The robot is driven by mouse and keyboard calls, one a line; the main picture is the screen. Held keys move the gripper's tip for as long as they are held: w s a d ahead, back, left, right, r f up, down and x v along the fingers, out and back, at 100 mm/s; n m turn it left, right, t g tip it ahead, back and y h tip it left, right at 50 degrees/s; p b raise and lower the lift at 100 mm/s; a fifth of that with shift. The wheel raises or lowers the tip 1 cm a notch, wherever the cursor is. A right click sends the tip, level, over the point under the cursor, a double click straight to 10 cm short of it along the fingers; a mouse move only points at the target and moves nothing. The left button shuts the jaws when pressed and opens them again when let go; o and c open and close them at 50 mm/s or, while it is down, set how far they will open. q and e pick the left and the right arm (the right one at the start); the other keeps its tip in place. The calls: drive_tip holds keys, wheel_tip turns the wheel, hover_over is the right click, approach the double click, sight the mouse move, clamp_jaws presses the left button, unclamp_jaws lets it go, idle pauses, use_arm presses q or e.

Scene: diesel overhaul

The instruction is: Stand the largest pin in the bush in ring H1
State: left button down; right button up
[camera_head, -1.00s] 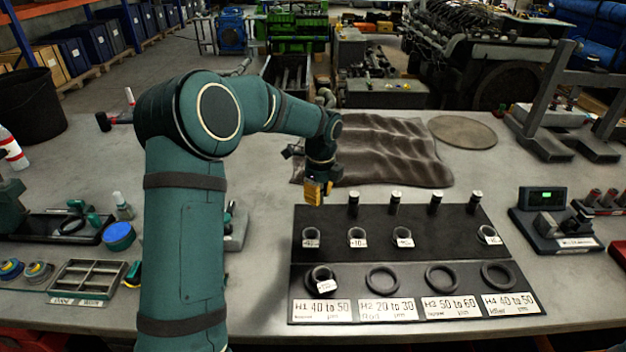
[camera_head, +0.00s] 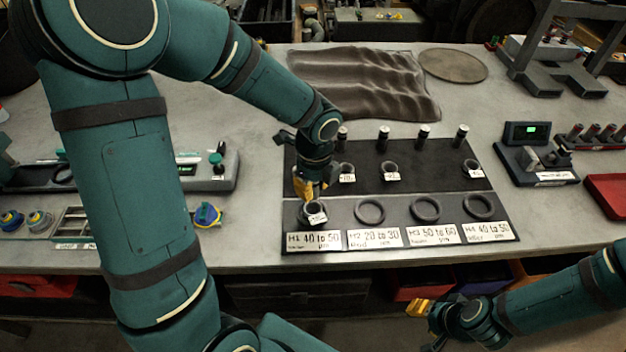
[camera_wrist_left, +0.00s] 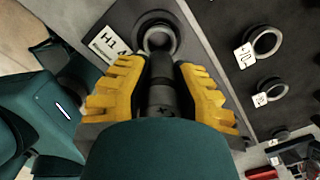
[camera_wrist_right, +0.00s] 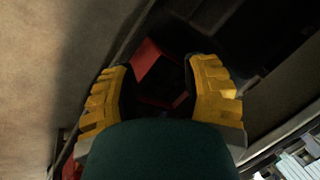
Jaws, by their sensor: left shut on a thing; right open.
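Ring H1 (camera_head: 302,216) lies at the front left of the black board, with a tagged bush (camera_head: 316,207) in it. My left gripper (camera_head: 306,190) is just above the ring, shut on a dark cylindrical pin (camera_wrist_left: 161,95). In the left wrist view the pin points toward the bush inside ring H1 (camera_wrist_left: 174,36); I cannot tell whether its end is inside the bush. Several other pins (camera_head: 383,138) stand along the board's back edge. My right gripper (camera_head: 420,307) is open and empty, low in front of the bench; its fingers also show in the right wrist view (camera_wrist_right: 160,90).
Rings H2 (camera_head: 370,222), H3 (camera_head: 426,220) and H4 (camera_head: 492,207) look empty. Tagged bushes (camera_head: 390,167) stand in the row behind. A gauge with a green display (camera_head: 525,133) is right of the board. A brown cloth (camera_head: 365,80) lies behind it.

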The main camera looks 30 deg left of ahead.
use_arm(q)
drive_tip(key=b, duration=0.4)
hover_over(313, 207)
drive_tip(key=s+d, duration=0.1)
drive_tip(key=s, duration=0.1)
drive_tip(key=shift+w+f, duration=0.2)
drive_tip(key=shift+f, duration=1.95)
drive_tip(key=shift+f+b, duration=0.75)
drive_tip(key=shift+f, duration=0.5)
drive_tip(key=shift+s+f, duration=0.25)
drive_tip(key=shift+f, duration=0.1)
drive_tip(key=shift+s+f, duration=0.15)
drive_tip(key=shift+f, duration=0.1)
drive_tip(key=c, duration=0.9)
unclamp_jaws()
drive_tip(key=shift+o, duration=0.2)
drive_tip(key=shift+w+f, duration=0.1)
drive_tip(key=shift+w, duration=0.1)
drive_tip(key=shift+w+r, duration=0.1)
drive_tip(key=shift+r, duration=0.2)
